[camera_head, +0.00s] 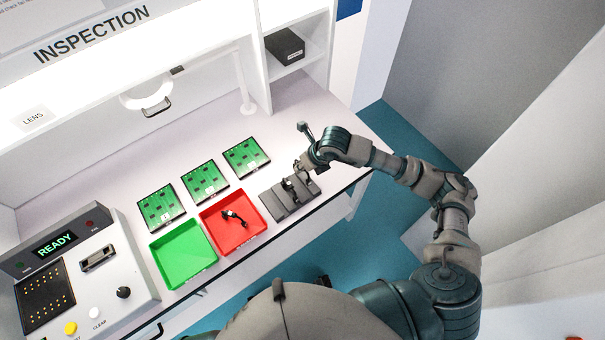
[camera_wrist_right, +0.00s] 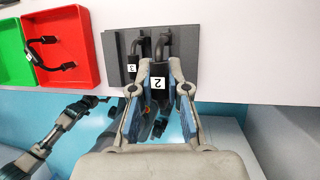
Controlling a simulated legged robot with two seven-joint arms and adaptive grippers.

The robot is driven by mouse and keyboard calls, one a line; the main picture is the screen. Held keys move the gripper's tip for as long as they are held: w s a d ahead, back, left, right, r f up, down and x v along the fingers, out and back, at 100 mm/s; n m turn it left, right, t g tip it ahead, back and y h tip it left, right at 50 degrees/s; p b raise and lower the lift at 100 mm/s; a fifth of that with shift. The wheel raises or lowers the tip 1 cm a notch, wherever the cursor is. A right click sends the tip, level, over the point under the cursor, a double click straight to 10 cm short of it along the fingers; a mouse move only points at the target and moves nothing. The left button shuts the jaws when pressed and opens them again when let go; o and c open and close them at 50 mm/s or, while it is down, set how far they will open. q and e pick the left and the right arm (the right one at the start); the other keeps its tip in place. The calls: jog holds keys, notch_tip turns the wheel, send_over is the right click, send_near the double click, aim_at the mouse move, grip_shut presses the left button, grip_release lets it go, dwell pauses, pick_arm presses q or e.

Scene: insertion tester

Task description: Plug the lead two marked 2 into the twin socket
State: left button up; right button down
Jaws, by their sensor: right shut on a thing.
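The lead marked 2 (camera_wrist_right: 158,82) has a black plug body with a white label and a bent black cable end; it sits at the grey holder (camera_wrist_right: 205,55). My right gripper (camera_wrist_right: 159,68) is shut on it, one finger on each side. In the head view my right gripper (camera_head: 303,167) is over the right end of the grey holder (camera_head: 280,206). A lead marked 3 (camera_wrist_right: 131,88) stands just left, close to the left finger. The twin socket (camera_head: 98,258) is on the grey tester at lower left. Part of my left arm (camera_wrist_right: 45,138) shows in the wrist view; its jaws are unclear.
A red tray (camera_head: 252,234) holds a black lead (camera_head: 234,217); the green tray (camera_head: 184,256) beside it is empty. Several green circuit boards (camera_head: 204,181) lie behind the trays. A lamp (camera_head: 147,93) stands at the back. The bench right of the boards is clear.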

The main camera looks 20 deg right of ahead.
notch_tip(320, 180, up, 4)
jog(key=shift+f, duration=0.15)
jog(key=shift+r+p, duration=0.75)
jog(key=shift+r, duration=0.7)
